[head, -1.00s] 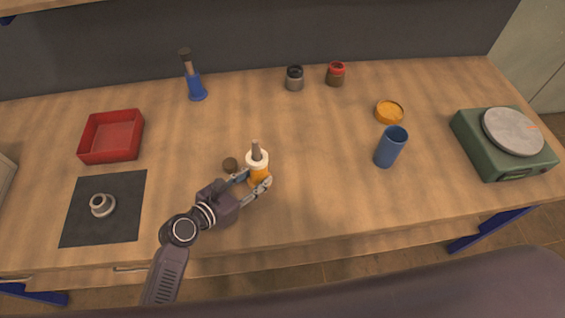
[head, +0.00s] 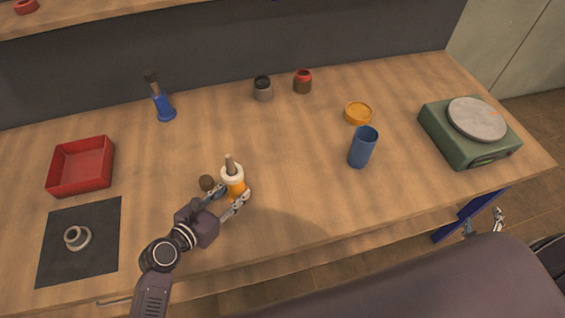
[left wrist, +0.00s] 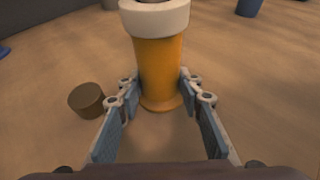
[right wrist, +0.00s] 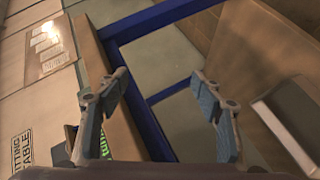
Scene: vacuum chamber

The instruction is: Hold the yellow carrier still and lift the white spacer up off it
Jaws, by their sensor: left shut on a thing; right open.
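The yellow carrier (head: 236,187) stands upright on the wooden table. The white spacer (head: 232,175) sits around its upper part, and a brown post sticks up through it. My left gripper (head: 232,194) is shut on the carrier below the spacer. In the left wrist view its fingers (left wrist: 158,84) lie on both sides of the yellow body (left wrist: 160,70), with the white spacer (left wrist: 155,18) above them. My right gripper (head: 483,220) is beyond the table's front edge at the right, low and far from the carrier. In the right wrist view it is open and empty (right wrist: 160,82).
A small brown cylinder (head: 206,183) stands close to the carrier's left. A blue cup (head: 363,147), an orange dish (head: 358,113) and a green scale (head: 470,132) stand to the right. A red tray (head: 81,167) and a dark mat (head: 80,262) lie left. The table's front middle is clear.

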